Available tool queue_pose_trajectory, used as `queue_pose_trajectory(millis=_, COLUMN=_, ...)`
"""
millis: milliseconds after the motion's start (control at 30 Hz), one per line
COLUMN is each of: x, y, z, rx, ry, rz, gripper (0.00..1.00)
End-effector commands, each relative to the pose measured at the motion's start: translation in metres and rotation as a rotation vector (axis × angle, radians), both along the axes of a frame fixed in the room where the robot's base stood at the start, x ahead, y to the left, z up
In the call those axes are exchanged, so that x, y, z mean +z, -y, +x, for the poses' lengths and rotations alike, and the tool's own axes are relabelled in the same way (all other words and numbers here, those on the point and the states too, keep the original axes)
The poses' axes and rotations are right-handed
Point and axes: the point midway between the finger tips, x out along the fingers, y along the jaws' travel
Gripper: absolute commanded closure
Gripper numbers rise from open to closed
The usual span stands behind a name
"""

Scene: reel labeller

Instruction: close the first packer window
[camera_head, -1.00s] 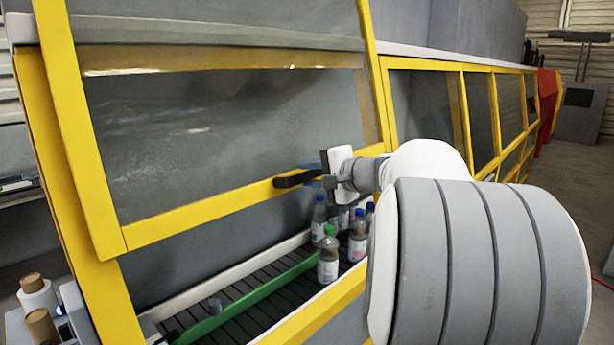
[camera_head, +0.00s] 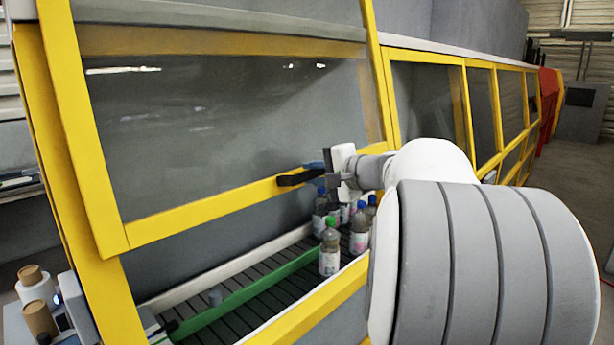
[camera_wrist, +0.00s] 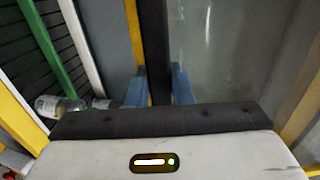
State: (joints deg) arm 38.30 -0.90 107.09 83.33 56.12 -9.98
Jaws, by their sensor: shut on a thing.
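The first packer window (camera_head: 200,207) is a yellow-framed clear pane, raised partway, with an open gap below its bottom bar. Its black handle (camera_head: 296,178) sits on the bottom bar, and shows as a dark upright bar in the wrist view (camera_wrist: 155,45). My gripper (camera_head: 315,170) is at the handle's right end. In the wrist view its blue fingers (camera_wrist: 159,88) lie on both sides of the handle, shut on it. My arm hides part of the frame to the right.
Under the window, several bottles (camera_head: 330,250) stand on a dark conveyor (camera_head: 240,315) with a green rail (camera_head: 235,297). A yellow lower sill (camera_head: 310,317) runs along the front. More yellow-framed windows (camera_head: 482,100) continue right. Rolls (camera_head: 40,318) stand at lower left.

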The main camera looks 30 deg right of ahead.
Motion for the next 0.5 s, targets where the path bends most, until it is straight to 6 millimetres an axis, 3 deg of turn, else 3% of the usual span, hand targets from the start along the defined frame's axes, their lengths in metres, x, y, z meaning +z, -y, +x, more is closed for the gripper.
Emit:
queue_pose_trajectory(millis=33, x=-0.022, y=0.003, z=-0.002, rx=-0.004, ry=-0.003, rz=-0.003, gripper=1.0)
queue_pose_trajectory(millis=500, x=-0.118, y=0.013, z=-0.025, rx=-0.009, ry=-0.003, rz=-0.005, gripper=1.0)
